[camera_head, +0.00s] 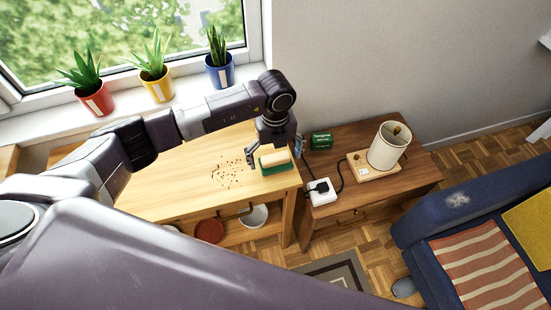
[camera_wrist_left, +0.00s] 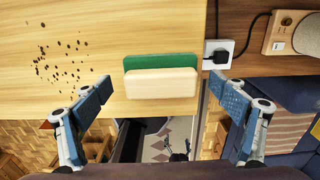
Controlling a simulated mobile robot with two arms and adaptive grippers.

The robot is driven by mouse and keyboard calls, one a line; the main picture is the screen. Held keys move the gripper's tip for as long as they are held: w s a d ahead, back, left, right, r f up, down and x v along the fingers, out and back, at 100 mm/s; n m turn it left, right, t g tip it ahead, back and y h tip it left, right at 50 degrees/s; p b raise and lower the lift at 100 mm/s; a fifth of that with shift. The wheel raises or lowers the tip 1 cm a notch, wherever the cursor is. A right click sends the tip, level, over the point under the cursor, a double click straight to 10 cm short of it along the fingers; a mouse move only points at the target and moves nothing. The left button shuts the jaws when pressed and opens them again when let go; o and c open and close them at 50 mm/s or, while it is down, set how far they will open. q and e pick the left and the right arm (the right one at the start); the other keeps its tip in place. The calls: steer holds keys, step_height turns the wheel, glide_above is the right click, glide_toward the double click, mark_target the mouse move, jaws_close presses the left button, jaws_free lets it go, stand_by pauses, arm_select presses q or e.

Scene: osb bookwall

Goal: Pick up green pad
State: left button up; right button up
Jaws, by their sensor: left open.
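The green pad (camera_head: 276,168) lies on the wooden table near its right edge, with a beige block against it. In the left wrist view the pad (camera_wrist_left: 160,62) is a green strip behind the beige block (camera_wrist_left: 162,84), which hides part of it. My left gripper (camera_head: 275,151) is over the pad and block, its fingers spread to either side. In the left wrist view the open, empty fingers (camera_wrist_left: 164,93) are apart from the block, one on each side.
Dark crumbs (camera_head: 227,173) are scattered left of the pad. A darker side table (camera_head: 372,193) on the right holds a lamp (camera_head: 389,147), a green box (camera_head: 321,141) and a white socket block (camera_head: 321,191) with a black plug. Potted plants line the windowsill. Bowls sit under the table.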

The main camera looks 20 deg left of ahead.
mark_target(276, 157)
arm_select(q)
steer(key=shift+d, duration=0.1)
steer(key=shift+c, duration=0.7)
steer(key=c, duration=1)
steer(key=shift+c, duration=0.5)
steer(key=shift+r, duration=0.1)
step_height(276, 157, up, 20)
steer(key=b, duration=0.4)
